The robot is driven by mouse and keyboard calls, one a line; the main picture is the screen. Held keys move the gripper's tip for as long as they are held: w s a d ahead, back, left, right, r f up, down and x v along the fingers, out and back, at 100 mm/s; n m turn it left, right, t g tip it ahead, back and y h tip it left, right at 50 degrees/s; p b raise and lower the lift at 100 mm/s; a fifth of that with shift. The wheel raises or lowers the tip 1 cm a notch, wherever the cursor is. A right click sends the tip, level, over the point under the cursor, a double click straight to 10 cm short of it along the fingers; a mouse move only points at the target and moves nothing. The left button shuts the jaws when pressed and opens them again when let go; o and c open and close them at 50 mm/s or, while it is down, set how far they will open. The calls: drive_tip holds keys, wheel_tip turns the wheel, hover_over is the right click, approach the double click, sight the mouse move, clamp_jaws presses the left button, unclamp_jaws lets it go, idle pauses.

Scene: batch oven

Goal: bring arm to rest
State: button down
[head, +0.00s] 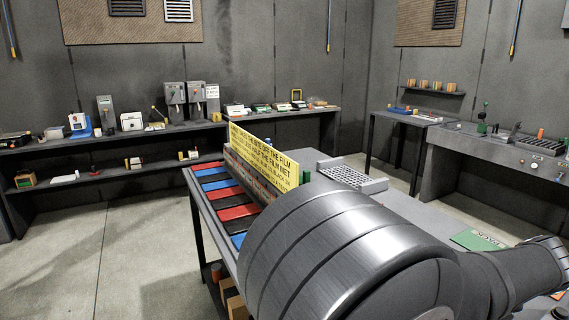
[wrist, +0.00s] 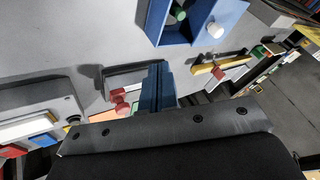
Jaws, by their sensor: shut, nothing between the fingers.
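My gripper (wrist: 160,70) shows in the wrist view as narrow blue-grey fingers standing up from a dark mounting plate with screws. The fingers are together and hold nothing. They are over a grey surface (wrist: 95,30), below a blue box (wrist: 200,18) at the top of the picture. I cannot tell how high they are. In the head view my arm's large metal links fill the lower right. The gripper itself does not show there.
A work table (head: 407,208) bears coloured strips, a yellow sign (head: 262,158) and a light grid rack (head: 352,177). Benches with devices line the walls. Open floor (head: 130,240) lies at left. In the wrist view, a yellow bar (wrist: 206,67) and red-tipped parts lie near the fingers.

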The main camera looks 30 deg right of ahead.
drive_tip(key=w+a+r+n+g+y, duration=0.1)
drive_tip(key=w+a+r+n+g, duration=0.2)
drive_tip(key=n, duration=0.7)
drive_tip(key=shift+w+a+r+g, duration=0.35)
drive_tip(key=shift+w+r, duration=0.8)
drive_tip(key=shift+w, duration=1.25)
